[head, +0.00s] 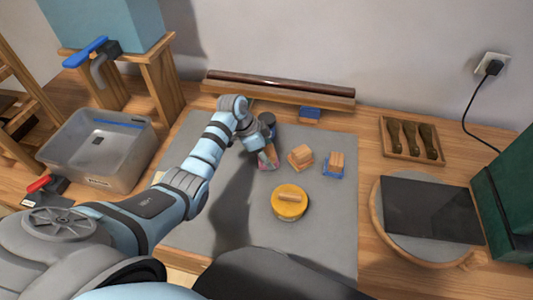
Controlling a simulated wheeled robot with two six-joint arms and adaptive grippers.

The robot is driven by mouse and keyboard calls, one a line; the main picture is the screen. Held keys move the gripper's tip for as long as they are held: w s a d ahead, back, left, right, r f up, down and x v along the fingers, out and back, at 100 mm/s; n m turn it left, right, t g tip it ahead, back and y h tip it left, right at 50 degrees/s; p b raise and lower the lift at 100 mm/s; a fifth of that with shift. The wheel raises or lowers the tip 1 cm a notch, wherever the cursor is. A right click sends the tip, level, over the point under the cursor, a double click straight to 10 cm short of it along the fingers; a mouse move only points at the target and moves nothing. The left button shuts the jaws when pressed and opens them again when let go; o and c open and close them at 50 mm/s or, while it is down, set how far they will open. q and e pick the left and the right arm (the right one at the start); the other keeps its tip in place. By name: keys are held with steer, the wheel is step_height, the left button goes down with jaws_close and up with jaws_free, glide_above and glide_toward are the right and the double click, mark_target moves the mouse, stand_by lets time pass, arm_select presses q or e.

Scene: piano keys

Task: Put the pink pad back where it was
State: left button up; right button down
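A small pinkish pad (267,161) shows on the grey mat (323,240) in the head view, right at the tip of my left gripper (263,149). My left arm reaches in from the left with the gripper pointing down at the pad. The fingers are small and partly hidden by the wrist, so I cannot tell whether they grip the pad or only touch it. Two wood-topped blocks stand to the right, one orange (301,158) and one with a blue base (333,165). My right gripper is out of view.
A round yellow pad with a wooden handle (290,203) lies in front. A blue block (310,115) sits by the long wooden rail (280,90) at the back. A grey bin (95,150) stands left. A tool tray (412,140) and round board (385,222) are right.

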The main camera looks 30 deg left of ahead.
arm_select(q)
steer(key=shift+o, duration=0.8)
steer(key=shift+r, duration=0.3)
steer(key=p+v, duration=0.2)
steer(key=v, duration=0.9)
steer(key=shift+s+r+p, duration=0.2)
steer(key=shift+r+p, duration=0.1)
steer(key=shift+r, duration=0.05)
steer(key=shift+a, duration=0.1)
